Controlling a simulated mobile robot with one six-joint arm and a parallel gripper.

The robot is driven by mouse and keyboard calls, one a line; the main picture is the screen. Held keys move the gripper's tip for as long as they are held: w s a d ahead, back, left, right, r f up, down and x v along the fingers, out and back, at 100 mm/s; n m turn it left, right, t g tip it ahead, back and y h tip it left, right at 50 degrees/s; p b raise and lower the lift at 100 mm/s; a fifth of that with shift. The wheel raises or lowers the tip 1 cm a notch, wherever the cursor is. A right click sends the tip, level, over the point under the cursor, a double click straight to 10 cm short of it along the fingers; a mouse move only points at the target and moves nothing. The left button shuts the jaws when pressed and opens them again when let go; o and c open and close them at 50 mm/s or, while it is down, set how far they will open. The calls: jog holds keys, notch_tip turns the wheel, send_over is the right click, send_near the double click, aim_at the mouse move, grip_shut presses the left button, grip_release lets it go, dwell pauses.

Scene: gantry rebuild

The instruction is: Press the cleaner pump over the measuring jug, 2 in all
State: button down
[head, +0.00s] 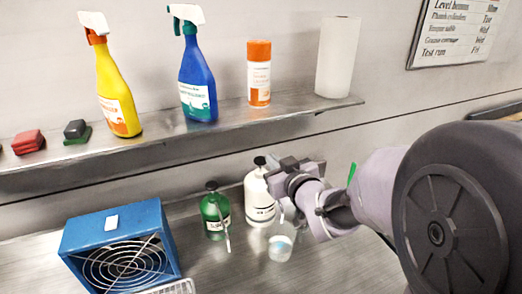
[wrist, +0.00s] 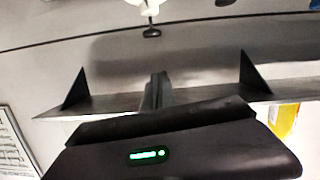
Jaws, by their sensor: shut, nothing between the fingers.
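A white pump bottle (head: 259,200) with a black pump head (head: 260,161) stands upright on the counter. A green pump bottle (head: 214,214) stands left of it. The clear measuring jug (head: 281,243) stands in front of the white bottle, with something bluish inside. My gripper (head: 283,168) is just right of the white bottle's pump head, at about its height, and covers part of that bottle. In the wrist view, which looks upside down, my shut fingers (wrist: 157,88) are empty, and the black pump head (wrist: 152,32) shows apart from them. Whether they touch it cannot be told from the head view.
A blue fan heater (head: 115,242) stands at the left of the counter. A wall shelf (head: 170,138) above holds a yellow spray bottle (head: 117,95), a blue spray bottle (head: 197,82), an orange-capped can (head: 259,75) and a white roll (head: 337,58). Counter right of the jug looks clear.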

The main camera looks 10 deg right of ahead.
jog(key=shift+w, duration=0.1)
send_over(260, 161)
jog(key=s, duration=0.2)
notch_tip(260, 161, down, 2)
jog(key=shift+w+d+f+b, duration=0.1)
jog(key=shift+f+b, duration=0.95)
jog(key=shift+f, duration=1.05)
notch_tip(260, 161, down, 4)
jog(key=b, duration=0.4)
jog(key=shift+r, duration=0.35)
